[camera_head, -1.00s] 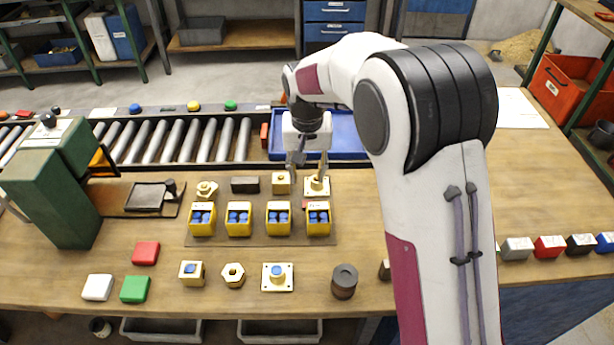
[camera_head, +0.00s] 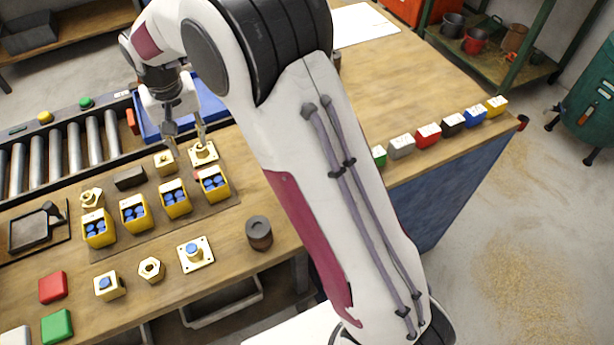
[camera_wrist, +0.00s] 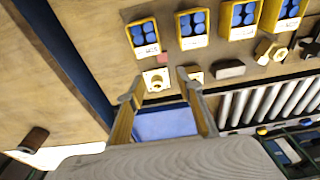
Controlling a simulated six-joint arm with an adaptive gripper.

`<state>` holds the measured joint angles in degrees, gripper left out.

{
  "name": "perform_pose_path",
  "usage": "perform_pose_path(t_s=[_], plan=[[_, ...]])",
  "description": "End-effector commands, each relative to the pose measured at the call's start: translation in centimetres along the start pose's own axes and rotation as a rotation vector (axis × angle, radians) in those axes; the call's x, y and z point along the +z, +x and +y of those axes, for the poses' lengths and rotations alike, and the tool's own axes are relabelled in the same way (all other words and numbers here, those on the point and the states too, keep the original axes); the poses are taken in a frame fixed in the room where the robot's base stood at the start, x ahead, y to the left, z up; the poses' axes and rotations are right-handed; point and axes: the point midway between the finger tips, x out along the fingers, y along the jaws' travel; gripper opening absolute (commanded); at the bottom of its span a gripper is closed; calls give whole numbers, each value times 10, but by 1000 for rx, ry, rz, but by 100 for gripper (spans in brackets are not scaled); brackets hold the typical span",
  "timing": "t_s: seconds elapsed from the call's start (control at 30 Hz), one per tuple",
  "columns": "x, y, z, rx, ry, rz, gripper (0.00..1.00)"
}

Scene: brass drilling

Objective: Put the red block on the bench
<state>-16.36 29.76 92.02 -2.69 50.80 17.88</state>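One red block (camera_head: 52,287) lies on the wooden bench (camera_head: 215,265) at the front left in the head view, beside a green block. Another red block (camera_head: 428,132) sits in a row of coloured blocks along the bench's right edge. A small red piece, partly hidden, shows beside the end yellow bin in the wrist view (camera_wrist: 163,59). My gripper (camera_head: 186,137) is open, its fingers apart and pointing down near a square brass flange (camera_head: 203,152). In the wrist view my gripper (camera_wrist: 158,92) shows nothing held between its fingers.
Yellow bins (camera_head: 135,213) with blue parts stand on a mat in front of the flange. A blue tray (camera_head: 212,100) and a roller conveyor (camera_head: 75,148) lie behind. A dark cylinder (camera_head: 259,232) stands near the front edge. The bench's right part is largely clear.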

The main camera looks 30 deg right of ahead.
Motion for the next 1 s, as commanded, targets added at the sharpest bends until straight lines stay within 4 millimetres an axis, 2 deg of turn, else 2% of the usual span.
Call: perform_pose_path(t_s=[0.37, 0.7, 1.0], plan=[[29, -65, 34, -13, 4, 56, 36], [72, -119, 66, -21, 5, 112, 36], [116, -155, 92, -24, 6, 163, 36]])
